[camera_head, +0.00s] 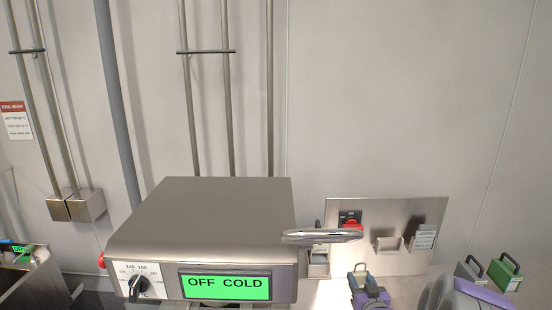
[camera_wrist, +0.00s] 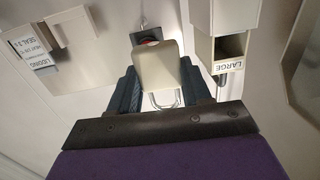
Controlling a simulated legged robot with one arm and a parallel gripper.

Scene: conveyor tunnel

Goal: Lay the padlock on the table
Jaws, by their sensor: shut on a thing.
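The padlock (camera_wrist: 160,68) shows in the wrist view as a pale beige body with a thin metal shackle (camera_wrist: 165,99) on the side toward my gripper. My gripper (camera_wrist: 160,82) is shut on it, with a dark blue finger on each side. In the head view my purple gripper (camera_head: 362,272) is at the lower middle, just right of the metal machine, with a small beige part of the padlock between the fingers. A bright strip that looks like the table (camera_head: 334,294) shows left of my gripper. I cannot tell the padlock's height above it.
The metal machine (camera_head: 205,215) reads "OFF COLD", with a dial and a shiny lever (camera_head: 325,237) sticking out right. Behind stands a wall panel (camera_head: 385,212) with a red button and small holders. A grey block (camera_head: 470,272) and a green block (camera_head: 507,272) with dark handles sit right.

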